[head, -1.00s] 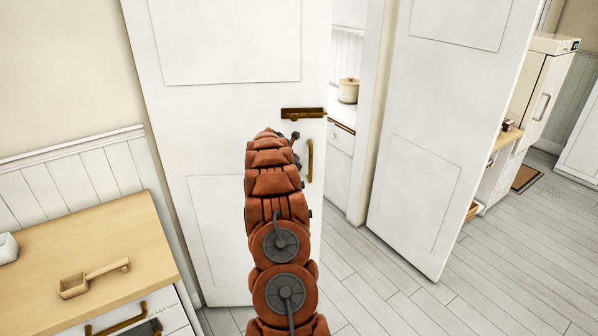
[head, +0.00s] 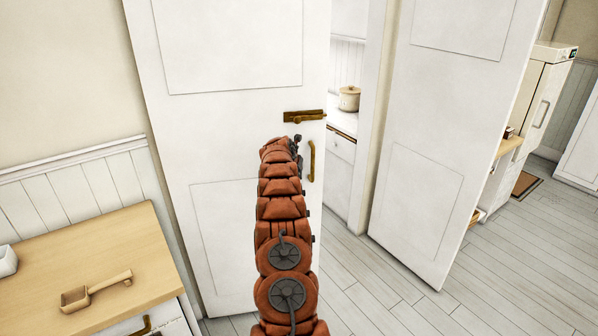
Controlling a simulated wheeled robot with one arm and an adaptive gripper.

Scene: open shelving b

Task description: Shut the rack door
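A white panelled door (head: 230,110) stands in front of me, with a brass latch (head: 304,116) and a brass pull handle (head: 311,160) near its right edge. A second white door leaf (head: 425,130) stands to the right, with a gap between the two. I cannot tell which one the task calls the rack door. My gripper (head: 297,142) is at the far end of my raised arm, close to the latch and handle in the picture. It is mostly hidden by the arm, so its fingers and any contact do not show clearly.
A wooden-topped cabinet (head: 150,250) with a wooden scoop (head: 95,290) stands at the lower left. Through the gap is a counter with a cream pot (head: 349,98). A white appliance (head: 550,95) and a brown mat (head: 526,185) are at the right. The plank floor (head: 500,270) is clear at lower right.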

